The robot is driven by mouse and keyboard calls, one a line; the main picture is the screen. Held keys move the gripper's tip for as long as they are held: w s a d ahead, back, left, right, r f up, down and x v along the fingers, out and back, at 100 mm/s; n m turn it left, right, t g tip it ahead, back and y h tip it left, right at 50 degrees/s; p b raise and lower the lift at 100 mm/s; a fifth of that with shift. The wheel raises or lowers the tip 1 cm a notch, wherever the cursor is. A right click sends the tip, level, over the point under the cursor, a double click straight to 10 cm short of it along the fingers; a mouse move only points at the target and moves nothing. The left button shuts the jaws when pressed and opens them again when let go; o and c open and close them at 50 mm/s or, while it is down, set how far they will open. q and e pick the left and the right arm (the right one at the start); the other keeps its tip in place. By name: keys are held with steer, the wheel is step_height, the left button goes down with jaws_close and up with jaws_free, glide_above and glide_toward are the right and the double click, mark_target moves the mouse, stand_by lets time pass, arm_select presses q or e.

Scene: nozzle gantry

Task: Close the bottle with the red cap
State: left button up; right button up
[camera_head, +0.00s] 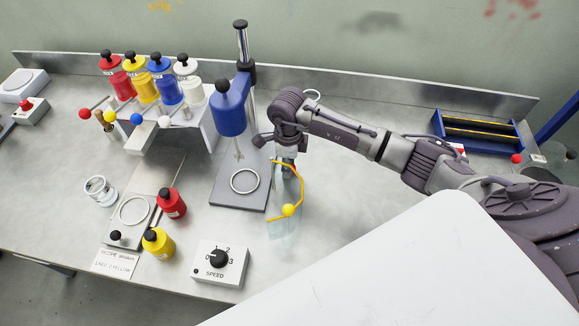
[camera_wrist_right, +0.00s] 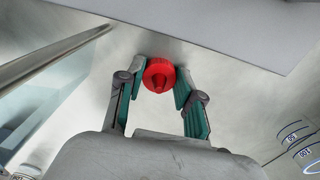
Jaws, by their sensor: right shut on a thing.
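In the right wrist view a small red cap (camera_wrist_right: 160,75) with a pointed tip sits between the fingertips of my right gripper (camera_wrist_right: 158,78), which is shut on it. In the head view this gripper (camera_head: 287,162) is just right of the blue mixer stand, above the bench; its fingers are largely hidden by the arm. A red bottle (camera_head: 172,204) and a yellow bottle (camera_head: 158,243), both with black tops, stand at the front left, apart from the gripper. I cannot tell which bottle the red cap fits. My left gripper is not in view.
The mixer stand (camera_head: 237,193) with a ring on its base is close left of the gripper. A yellow bent rod (camera_head: 301,187) with a ball hangs by a clear pale-blue panel. A bottle rack (camera_head: 196,133), speed box (camera_head: 220,264) and blue tray (camera_head: 485,148) stand around.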

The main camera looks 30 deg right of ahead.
steer(key=shift+r, duration=0.15)
steer(key=shift+r, duration=0.2)
steer(key=r+b, duration=0.2)
steer(key=r, duration=0.1)
steer(key=shift+d+r, duration=0.25)
steer(key=shift+d, duration=0.15)
steer(key=s+d+r+b, duration=0.3)
steer(key=d+r, duration=0.4)
steer(key=d, duration=0.3)
steer(key=shift+s+d, duration=0.2)
steer(key=shift+s, duration=0.1)
steer(key=shift+f, duration=0.1)
